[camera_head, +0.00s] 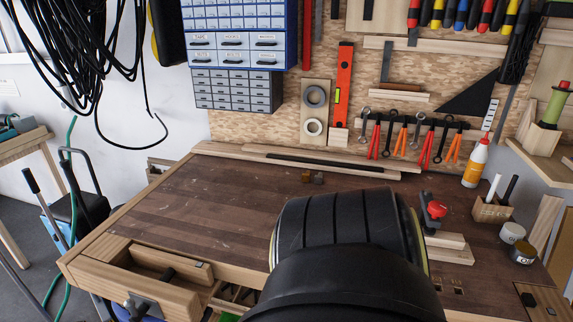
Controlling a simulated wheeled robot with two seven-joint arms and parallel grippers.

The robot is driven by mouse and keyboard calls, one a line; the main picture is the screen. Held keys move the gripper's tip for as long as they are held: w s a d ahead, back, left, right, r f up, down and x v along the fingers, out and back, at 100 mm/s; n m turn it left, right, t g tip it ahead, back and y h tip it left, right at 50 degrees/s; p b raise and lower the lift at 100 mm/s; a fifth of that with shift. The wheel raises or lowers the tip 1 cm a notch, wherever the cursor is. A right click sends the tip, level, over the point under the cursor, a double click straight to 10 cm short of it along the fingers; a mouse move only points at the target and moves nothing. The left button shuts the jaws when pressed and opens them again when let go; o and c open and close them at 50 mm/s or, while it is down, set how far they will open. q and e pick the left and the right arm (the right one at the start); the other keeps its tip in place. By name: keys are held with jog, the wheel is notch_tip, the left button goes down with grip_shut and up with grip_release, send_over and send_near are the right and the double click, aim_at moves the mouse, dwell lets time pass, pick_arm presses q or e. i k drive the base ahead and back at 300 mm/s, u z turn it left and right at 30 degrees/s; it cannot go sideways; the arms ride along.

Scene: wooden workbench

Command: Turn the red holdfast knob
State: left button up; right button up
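The red holdfast knob (436,209) sits on the dark metal holdfast (427,196), on the right half of the wooden workbench (190,215). Light wooden blocks (448,249) lie just below the holdfast in the picture. A large black rounded arm link, which looks like mine, rises from the bottom centre. Its right edge comes close to the holdfast in the picture and hides the bench behind it. Neither of my grippers shows, so I cannot see whether they are open or shut.
Wood strips (300,160) lie along the back edge, below the pegboard with tools. The left benchtop is clear.

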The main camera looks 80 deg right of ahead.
aim_at(437, 209)
jog(key=u, duration=0.25)
jog(key=k, duration=1)
jog(key=z, duration=1.25)
